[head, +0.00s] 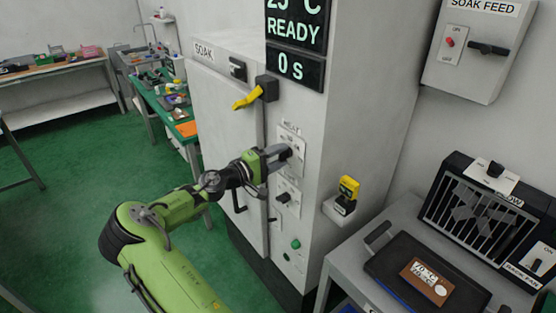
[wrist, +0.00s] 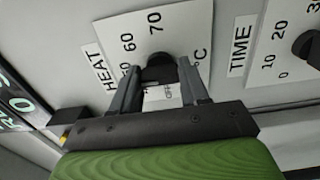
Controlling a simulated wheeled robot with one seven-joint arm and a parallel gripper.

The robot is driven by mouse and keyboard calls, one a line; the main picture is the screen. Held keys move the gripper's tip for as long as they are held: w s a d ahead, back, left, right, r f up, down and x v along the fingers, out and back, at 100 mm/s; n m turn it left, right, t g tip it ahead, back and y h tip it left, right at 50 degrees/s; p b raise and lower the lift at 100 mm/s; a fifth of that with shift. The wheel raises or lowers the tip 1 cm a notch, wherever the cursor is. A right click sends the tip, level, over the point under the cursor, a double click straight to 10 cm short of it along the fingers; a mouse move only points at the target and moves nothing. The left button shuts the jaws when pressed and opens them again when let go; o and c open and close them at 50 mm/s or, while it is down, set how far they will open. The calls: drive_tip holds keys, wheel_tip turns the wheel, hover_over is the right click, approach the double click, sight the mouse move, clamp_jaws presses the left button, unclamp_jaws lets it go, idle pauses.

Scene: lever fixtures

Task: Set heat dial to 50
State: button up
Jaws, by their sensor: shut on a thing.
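The heat dial is a black knob (wrist: 159,66) on a white plate labelled HEAT (wrist: 180,28) in the wrist view. The marks 60 and 70 show above it, OFF shows below it, and a mark at the left is partly covered by a finger. I cannot tell which mark the knob points to. My gripper (wrist: 160,76) is shut on the knob, one finger on each side. In the head view my gripper (head: 281,158) reaches the HEAT plate (head: 292,134) on the grey cabinet's front, and the knob is mostly hidden there.
The TIME dial (wrist: 307,47) is to the right in the wrist view. A yellow handle (head: 247,98) sticks out above my gripper. The display (head: 296,35) reads READY and 0 s. A green button (head: 295,244) is lower down. A bench with a dark tray (head: 385,268) stands at the right.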

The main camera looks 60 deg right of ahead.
idle(0.4)
drive_tip(key=o, duration=1.1)
drive_tip(key=shift+c, duration=0.2)
drive_tip(key=v, duration=1.5)
drive_tip(key=shift+a, duration=0.4)
drive_tip(key=shift+w+f, duration=0.1)
